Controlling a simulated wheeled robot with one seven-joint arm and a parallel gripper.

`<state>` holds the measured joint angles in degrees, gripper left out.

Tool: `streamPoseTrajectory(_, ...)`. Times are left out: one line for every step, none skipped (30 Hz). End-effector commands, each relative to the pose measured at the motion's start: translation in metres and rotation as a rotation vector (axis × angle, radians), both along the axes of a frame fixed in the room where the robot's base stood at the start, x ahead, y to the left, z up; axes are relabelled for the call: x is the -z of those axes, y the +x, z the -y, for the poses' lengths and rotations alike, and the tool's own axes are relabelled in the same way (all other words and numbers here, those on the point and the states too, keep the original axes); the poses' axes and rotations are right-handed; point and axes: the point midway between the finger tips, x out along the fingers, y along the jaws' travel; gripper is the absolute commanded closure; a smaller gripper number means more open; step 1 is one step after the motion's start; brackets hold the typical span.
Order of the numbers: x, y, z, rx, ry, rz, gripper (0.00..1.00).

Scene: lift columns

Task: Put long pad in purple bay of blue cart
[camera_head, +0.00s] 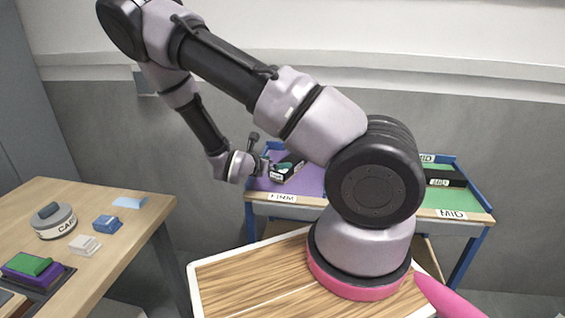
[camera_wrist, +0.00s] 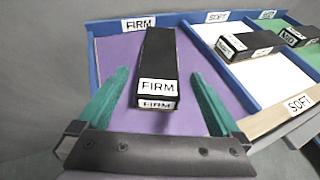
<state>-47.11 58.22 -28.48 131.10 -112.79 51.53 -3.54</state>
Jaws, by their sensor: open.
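The long pad (camera_wrist: 160,60) is a black bar with white FIRM labels on its near end. It lies in the purple bay (camera_wrist: 113,55) of the blue cart (camera_wrist: 92,70), whose rim also carries a FIRM label. In the head view, the cart's purple bay (camera_head: 307,180) is partly hidden by my arm, and a black bar (camera_head: 290,166) shows there. My gripper (camera_wrist: 158,77) is open, with one green finger on each side of the pad and visible gaps between. Whether the pad rests fully on the bay floor is hard to tell.
A white bay (camera_wrist: 243,78) beside the purple one holds another black bar (camera_wrist: 249,45). A green bay (camera_head: 446,198) labelled MID lies at the right. A wooden table (camera_head: 130,196) at the left holds a round grey tin (camera_head: 54,222) and several small blocks.

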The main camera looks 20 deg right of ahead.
Motion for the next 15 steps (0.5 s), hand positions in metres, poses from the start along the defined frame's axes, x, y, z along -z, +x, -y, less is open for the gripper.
streamPoseTrajectory(-0.003, -0.003, -0.006, -0.003, 0.001, 0.0, 0.0)
streamPoseTrajectory(-0.004, -0.005, -0.009, -0.003, 0.001, 0.0, 0.0)
streamPoseTrajectory(-0.005, -0.007, -0.012, -0.001, 0.002, 0.001, 0.0)
streamPoseTrajectory(-0.006, -0.008, -0.013, -0.001, 0.001, 0.001, 0.0)
streamPoseTrajectory(-0.007, -0.009, -0.015, -0.001, 0.001, 0.001, 0.0)
streamPoseTrajectory(-0.008, -0.01, -0.016, -0.001, 0.0, 0.0, 0.0)
streamPoseTrajectory(-0.008, -0.011, -0.017, -0.001, 0.0, 0.0, 0.0)
streamPoseTrajectory(-0.008, -0.011, -0.017, -0.001, 0.0, 0.0, 0.0)
streamPoseTrajectory(-0.009, -0.011, -0.017, 0.002, 0.002, 0.001, 0.0)
streamPoseTrajectory(-0.01, -0.012, -0.017, 0.009, 0.007, 0.005, 0.0)
streamPoseTrajectory(-0.012, -0.012, -0.016, 0.021, 0.015, 0.012, 0.0)
streamPoseTrajectory(-0.016, -0.014, -0.014, 0.045, 0.033, 0.027, 0.0)
streamPoseTrajectory(-0.021, -0.015, -0.012, 0.072, 0.053, 0.044, 0.0)
streamPoseTrajectory(-0.027, -0.017, -0.011, 0.104, 0.078, 0.064, 0.0)
streamPoseTrajectory(-0.036, -0.02, -0.007, 0.159, 0.118, 0.097, 0.0)
